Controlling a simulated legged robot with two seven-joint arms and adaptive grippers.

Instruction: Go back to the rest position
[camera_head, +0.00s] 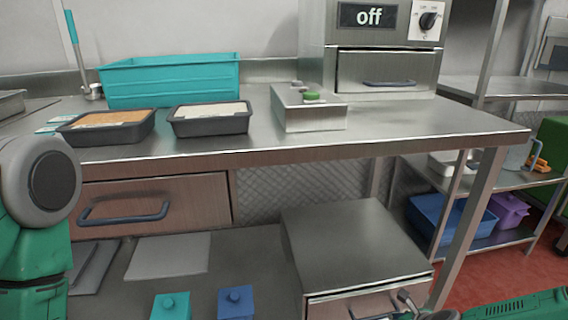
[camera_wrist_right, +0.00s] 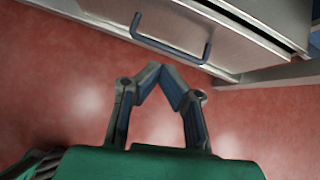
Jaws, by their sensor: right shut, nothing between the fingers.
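My right gripper (camera_head: 408,302) shows at the bottom edge of the head view, low in front of the lower steel drawer unit (camera_head: 350,240). In the right wrist view the fingertips of this gripper (camera_wrist_right: 161,72) meet, with nothing between them. A blue-grey drawer handle (camera_wrist_right: 172,45) lies just beyond the fingertips in that view, apart from them as far as I can tell. My left arm (camera_head: 40,185) stands at the left edge of the head view. Its gripper is out of sight.
The steel table (camera_head: 400,125) carries a teal crate (camera_head: 170,82), two dark food trays (camera_head: 108,124) (camera_head: 212,118) and a steel box (camera_head: 315,115). A machine reading "off" (camera_head: 385,50) stands behind. A closed drawer (camera_head: 150,205) sits under the table. Red floor (camera_head: 510,264) is clear at right.

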